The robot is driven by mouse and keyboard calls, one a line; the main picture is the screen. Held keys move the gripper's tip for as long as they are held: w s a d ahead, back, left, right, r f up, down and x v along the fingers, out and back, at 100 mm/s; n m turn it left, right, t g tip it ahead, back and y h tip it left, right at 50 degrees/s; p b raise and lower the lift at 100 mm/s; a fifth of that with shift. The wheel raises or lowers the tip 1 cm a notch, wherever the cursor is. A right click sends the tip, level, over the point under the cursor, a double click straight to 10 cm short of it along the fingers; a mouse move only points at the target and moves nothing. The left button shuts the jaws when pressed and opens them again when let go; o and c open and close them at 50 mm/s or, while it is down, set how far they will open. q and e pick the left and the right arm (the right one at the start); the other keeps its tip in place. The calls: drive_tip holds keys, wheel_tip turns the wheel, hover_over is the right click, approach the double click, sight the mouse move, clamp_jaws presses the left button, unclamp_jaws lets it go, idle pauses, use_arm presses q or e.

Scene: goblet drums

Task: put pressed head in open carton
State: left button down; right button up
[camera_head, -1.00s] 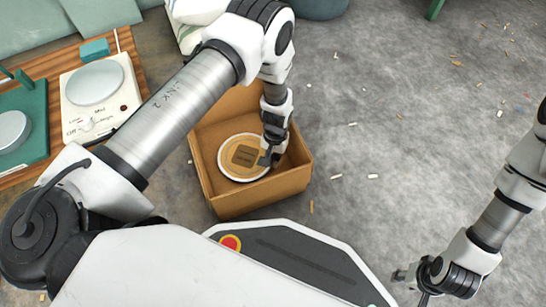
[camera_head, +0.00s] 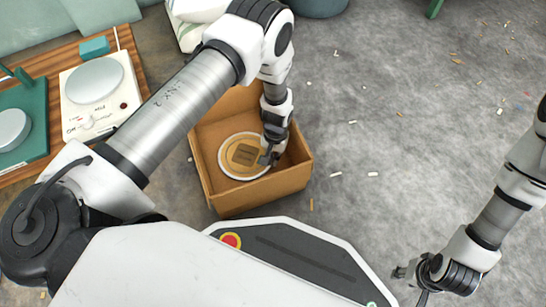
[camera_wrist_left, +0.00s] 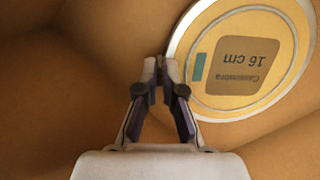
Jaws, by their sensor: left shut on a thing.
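The pressed head (camera_head: 243,156) is a round, tan disc with a white rim and a brown label. It lies inside the open carton (camera_head: 262,194), a brown box with its top open. In the left wrist view the head (camera_wrist_left: 267,97) shows a label reading "16 cm", and brown carton walls (camera_wrist_left: 60,100) surround it. My left gripper (camera_head: 270,158) reaches down into the carton at the head's right edge. In the wrist view its fingertips (camera_wrist_left: 161,68) are close together on the head's rim. My right gripper (camera_head: 410,280) hangs at the lower right, away from the carton; its fingers are too small to judge.
A wooden board (camera_head: 140,70) at the left holds a cream device with a round plate (camera_head: 94,81) and a green device (camera_head: 30,150).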

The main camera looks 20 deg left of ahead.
use_arm(q)
drive_tip(key=c, duration=1.2)
unclamp_jaws()
drive_tip(key=r, duration=0.4)
drive_tip(key=w+r, duration=0.1)
drive_tip(key=r, duration=0.7)
drive_tip(key=shift+w, duration=0.4)
drive_tip(key=shift+f, duration=0.1)
